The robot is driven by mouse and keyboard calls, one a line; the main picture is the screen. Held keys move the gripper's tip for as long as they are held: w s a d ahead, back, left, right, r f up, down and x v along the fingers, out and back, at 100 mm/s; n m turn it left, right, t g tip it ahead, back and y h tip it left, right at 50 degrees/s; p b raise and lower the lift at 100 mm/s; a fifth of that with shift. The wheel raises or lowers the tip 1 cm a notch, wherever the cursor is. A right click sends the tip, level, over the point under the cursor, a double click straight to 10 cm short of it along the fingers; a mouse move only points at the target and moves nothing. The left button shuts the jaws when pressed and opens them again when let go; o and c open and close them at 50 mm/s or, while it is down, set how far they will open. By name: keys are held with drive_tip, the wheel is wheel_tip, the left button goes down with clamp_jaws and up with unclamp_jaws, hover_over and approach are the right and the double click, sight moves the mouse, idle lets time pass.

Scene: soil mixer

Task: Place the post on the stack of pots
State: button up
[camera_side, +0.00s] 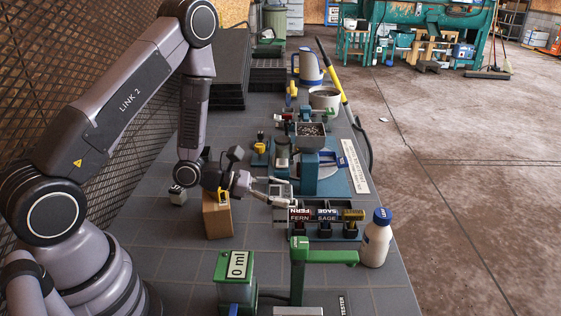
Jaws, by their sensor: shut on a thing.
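My gripper (281,189) reaches right from the arm, low over the middle of the bench. It is shut on a small grey pot-like thing (280,200), partly hidden by the fingers; I cannot tell whether this is the post or a pot. A similar grey piece (281,215) shows just below it; I cannot tell whether the two touch or form the stack of pots. Right of the gripper, a tray (322,238) holds dark pots behind FERN and SAGE labels (326,216).
A brown block (217,216) stands just left of the gripper. A blue machine (309,172) stands behind it. A white bottle (376,240) with a blue cap is at the right bench edge. A green 0 ml dispenser (237,280) and a green post-mounted arm (322,255) stand in front.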

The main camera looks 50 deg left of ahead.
drive_tip(key=s+a+r+n+t+y, duration=0.1)
drive_tip(key=s+a+r+n+y, duration=0.2)
drive_tip(key=a, duration=0.8)
drive_tip(key=a+r+n+t+y, duration=0.25)
drive_tip(key=a+r+y, duration=0.2)
drive_tip(key=a, duration=0.55)
drive_tip(key=s+a+r+n+t+y, duration=0.1)
drive_tip(key=s+a+r+n+y, duration=0.3)
drive_tip(key=a, duration=0.7)
drive_tip(key=shift+m+g+h, duration=0.25)
drive_tip(key=shift+m+h, duration=0.1)
drive_tip(key=shift+h, duration=0.3)
drive_tip(key=shift+w+a+f, duration=1.4)
drive_tip(key=shift+w+f, duration=0.55)
drive_tip(key=shift+w, duration=0.2)
drive_tip(key=shift+w+a+f, duration=1.35)
drive_tip(key=shift+w+f, duration=0.55)
drive_tip(key=shift+w, duration=0.2)
drive_tip(key=shift+w+a+f, duration=1.4)
drive_tip(key=shift+w+f, duration=0.55)
drive_tip(key=shift+w, duration=0.2)
drive_tip(key=shift+f, duration=0.2)
drive_tip(key=o, duration=1.2)
drive_tip(key=shift+c, duration=0.2)
